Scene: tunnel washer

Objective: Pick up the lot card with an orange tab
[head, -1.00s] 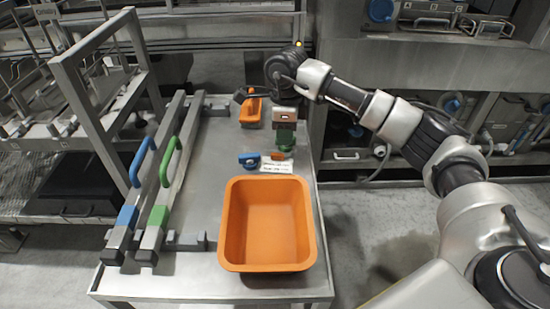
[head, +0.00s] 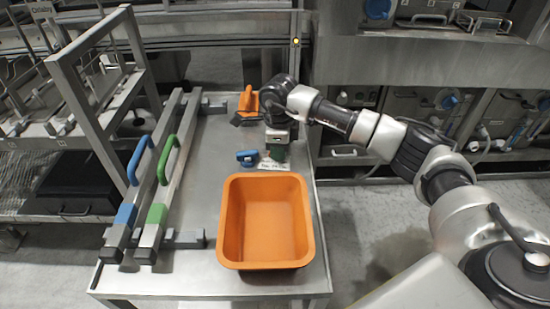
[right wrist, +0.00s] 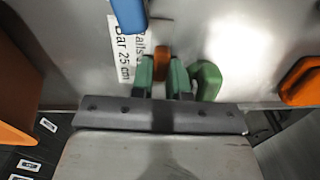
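The orange tab (right wrist: 161,62) shows in the right wrist view between the two green fingers of my right gripper (right wrist: 162,78). The fingers flank it closely; whether they press on it is unclear. The rest of its card is hidden. In the head view my right gripper (head: 277,152) is low over the table, behind the orange bin, and covers the tab. A blue-tabbed piece (head: 247,157) lies just left of it, also in the wrist view (right wrist: 129,14). A green piece (right wrist: 207,80) is right of the fingers. My left gripper is not in view.
The orange bin (head: 230,255) stands in front of the gripper. A white printed label (right wrist: 119,50) lies beside the tab. An orange-handled item (head: 248,101) is farther back. Two rails with a blue handle (head: 139,160) and a green handle (head: 169,160) lie left.

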